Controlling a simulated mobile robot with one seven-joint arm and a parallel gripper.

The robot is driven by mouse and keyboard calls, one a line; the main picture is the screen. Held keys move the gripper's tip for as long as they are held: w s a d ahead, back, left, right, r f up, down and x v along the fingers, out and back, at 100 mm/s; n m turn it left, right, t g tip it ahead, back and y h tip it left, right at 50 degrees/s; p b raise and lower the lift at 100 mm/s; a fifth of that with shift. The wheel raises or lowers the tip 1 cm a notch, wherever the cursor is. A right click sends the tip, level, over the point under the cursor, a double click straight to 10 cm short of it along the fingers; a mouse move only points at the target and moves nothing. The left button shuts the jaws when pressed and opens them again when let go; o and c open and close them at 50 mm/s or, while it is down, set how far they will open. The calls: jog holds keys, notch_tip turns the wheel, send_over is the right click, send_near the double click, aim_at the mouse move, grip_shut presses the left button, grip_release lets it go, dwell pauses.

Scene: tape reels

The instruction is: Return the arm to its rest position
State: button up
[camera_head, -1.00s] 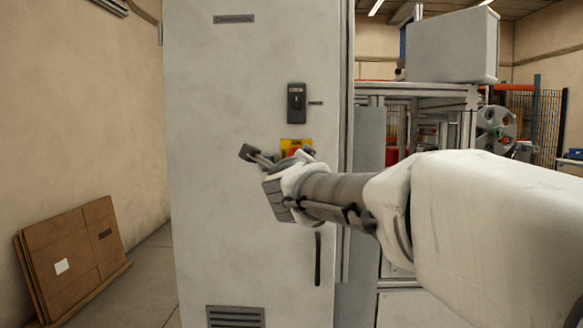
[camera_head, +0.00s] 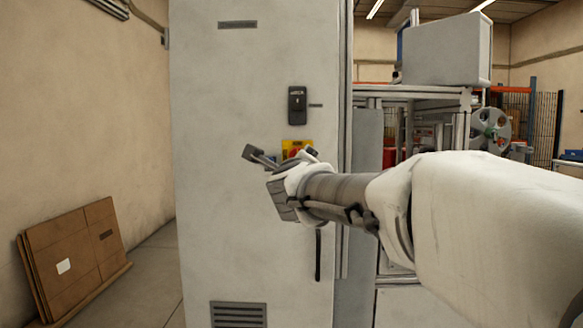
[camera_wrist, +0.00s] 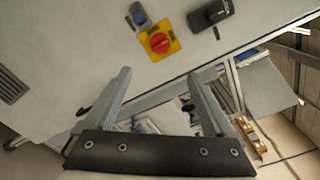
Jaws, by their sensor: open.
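My gripper (camera_head: 281,158) is in front of the tall white cabinet (camera_head: 255,80) in the head view, with my white arm reaching in from the right. In the wrist view my gripper (camera_wrist: 155,90) has its two grey fingers spread apart, with nothing between them. A red rotary switch on a yellow plate (camera_wrist: 158,43) lies beyond the fingertips there. In the head view the same yellow plate (camera_head: 297,146) is partly hidden behind my gripper. No contact between the fingers and the cabinet is visible.
A black handle unit (camera_head: 297,105) sits above the yellow plate. Flat brown cardboard (camera_head: 75,255) leans on the left wall. A metal frame with a grey box (camera_head: 447,48) and a reel (camera_head: 490,130) stand at the right. Floor shows between cardboard and cabinet.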

jog(key=s+d+f+n+g, duration=0.4)
jog(key=s+f+n, duration=0.45)
jog(key=s, duration=0.35)
jog(key=s+d+f+n+g, duration=0.4)
jog(key=s+f+n, duration=0.4)
jog(key=s+f, duration=0.25)
jog(key=s+d+f+n+g, duration=0.4)
jog(key=s+f+n, duration=0.5)
jog(key=s, duration=0.3)
notch_tip(320, 180, up, 25)
jog(key=p, duration=2.4)
jog(key=shift+s+d+y, duration=0.15)
jog(key=shift+s+y, duration=0.05)
jog(key=shift+y, duration=0.1)
jog(key=shift+f, duration=0.1)
